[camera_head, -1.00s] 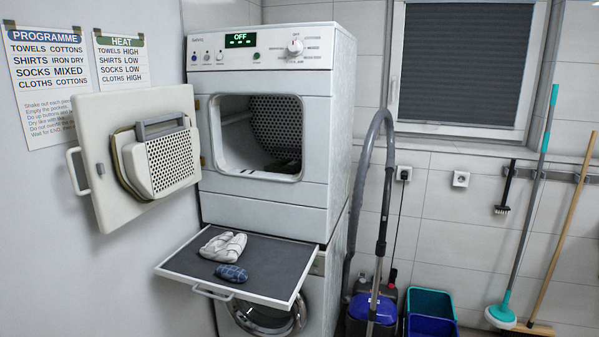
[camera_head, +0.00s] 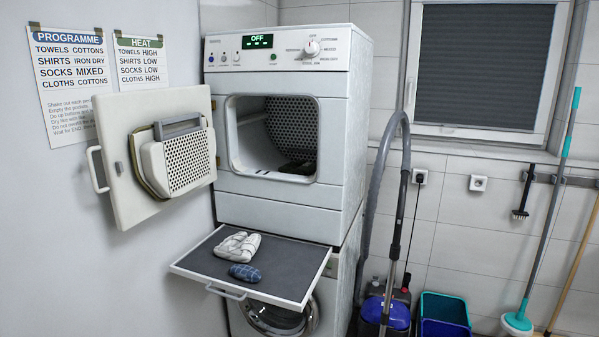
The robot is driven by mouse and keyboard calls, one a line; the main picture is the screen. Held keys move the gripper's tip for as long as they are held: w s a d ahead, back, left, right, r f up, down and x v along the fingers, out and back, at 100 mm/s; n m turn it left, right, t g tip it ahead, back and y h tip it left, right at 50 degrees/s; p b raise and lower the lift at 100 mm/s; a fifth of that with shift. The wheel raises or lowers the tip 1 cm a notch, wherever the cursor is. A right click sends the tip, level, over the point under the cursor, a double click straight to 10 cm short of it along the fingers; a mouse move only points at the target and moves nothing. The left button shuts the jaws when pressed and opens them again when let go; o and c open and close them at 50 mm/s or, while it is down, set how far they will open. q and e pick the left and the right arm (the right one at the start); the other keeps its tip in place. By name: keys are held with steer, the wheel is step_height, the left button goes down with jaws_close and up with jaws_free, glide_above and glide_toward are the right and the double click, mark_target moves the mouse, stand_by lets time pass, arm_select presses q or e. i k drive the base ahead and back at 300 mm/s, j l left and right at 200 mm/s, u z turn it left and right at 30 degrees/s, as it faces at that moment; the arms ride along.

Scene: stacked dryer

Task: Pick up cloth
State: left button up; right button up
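Two folded or rolled cloths lie on the dark pull-out shelf (camera_head: 290,262) below the dryer drum. One is a white striped cloth (camera_head: 237,246), and the other is a smaller blue checked cloth (camera_head: 245,273) just in front of it. They lie close together on the shelf's left half. A dark item (camera_head: 299,167) rests inside the open dryer drum, too dim to make out. Neither of my grippers shows in the head view.
The dryer door (camera_head: 160,155) stands wide open to the left. The shelf has a front handle (camera_head: 226,292) and sits above a washing machine (camera_head: 277,318). A vacuum cleaner (camera_head: 386,314), a teal bucket (camera_head: 445,307) and a mop (camera_head: 517,322) stand at the right.

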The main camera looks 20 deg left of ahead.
mark_target(246, 273)
steer(key=i+j, duration=0.15)
steer(key=i, duration=0.15)
steer(key=i+j, duration=0.15)
steer(key=i, duration=0.15)
steer(key=i+u, duration=0.1)
steer(key=u, duration=0.35)
steer(key=i+u, duration=0.1)
steer(key=u, duration=0.4)
steer(key=i+u, duration=0.15)
steer(key=u, duration=0.3)
